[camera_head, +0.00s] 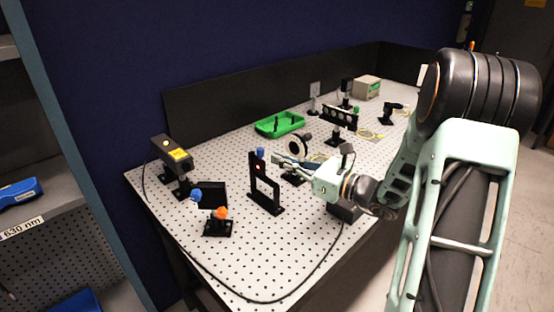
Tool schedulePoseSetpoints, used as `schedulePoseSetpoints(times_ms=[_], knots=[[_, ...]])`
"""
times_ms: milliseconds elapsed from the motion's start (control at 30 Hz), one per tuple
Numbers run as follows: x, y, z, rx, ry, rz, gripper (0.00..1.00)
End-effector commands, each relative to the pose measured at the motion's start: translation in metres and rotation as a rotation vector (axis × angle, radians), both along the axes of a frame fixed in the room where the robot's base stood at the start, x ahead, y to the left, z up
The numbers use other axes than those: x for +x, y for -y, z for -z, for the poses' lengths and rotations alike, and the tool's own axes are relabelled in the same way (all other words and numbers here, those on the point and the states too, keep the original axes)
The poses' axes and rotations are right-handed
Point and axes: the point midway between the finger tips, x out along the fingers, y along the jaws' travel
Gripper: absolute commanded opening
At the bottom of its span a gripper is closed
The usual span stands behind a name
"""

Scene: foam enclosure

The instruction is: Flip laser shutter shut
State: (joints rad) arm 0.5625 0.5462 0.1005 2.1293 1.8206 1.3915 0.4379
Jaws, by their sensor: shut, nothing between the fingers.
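A black upright frame (274,188), which looks like the shutter, stands on the perforated table with a blue knob (260,152) at its top and a small red spot on its upper plate. Whether its flap is up or down is too small to tell. A dark laser box (171,152) with a yellow label stands on a post at the left, facing the frame. My gripper (277,159) is shut and empty. Its fingertips point left, just right of the frame's upper part; I cannot tell whether they touch it.
An orange-knobbed mount (217,226) and a dark plate (213,194) with a blue knob stand left of the frame. A round lens mount (298,145) and a green tray (279,124) are behind my gripper. A black cable runs along the front edge. The front table area is mostly bare.

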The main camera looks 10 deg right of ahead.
Motion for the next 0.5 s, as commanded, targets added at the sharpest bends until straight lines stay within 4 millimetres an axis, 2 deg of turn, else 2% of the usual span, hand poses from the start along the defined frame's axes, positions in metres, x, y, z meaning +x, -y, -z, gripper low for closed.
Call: schedulePoseSetpoints(times_ms=[67, 300, 500], knots=[[-0.002, 0.007, 0.000, 0.001, -0.001, 0.002, 0.00], [-0.044, 0.050, 0.001, -0.001, 0.000, 0.004, 0.00], [-0.065, 0.070, 0.001, -0.001, -0.001, 0.001, 0.00]])
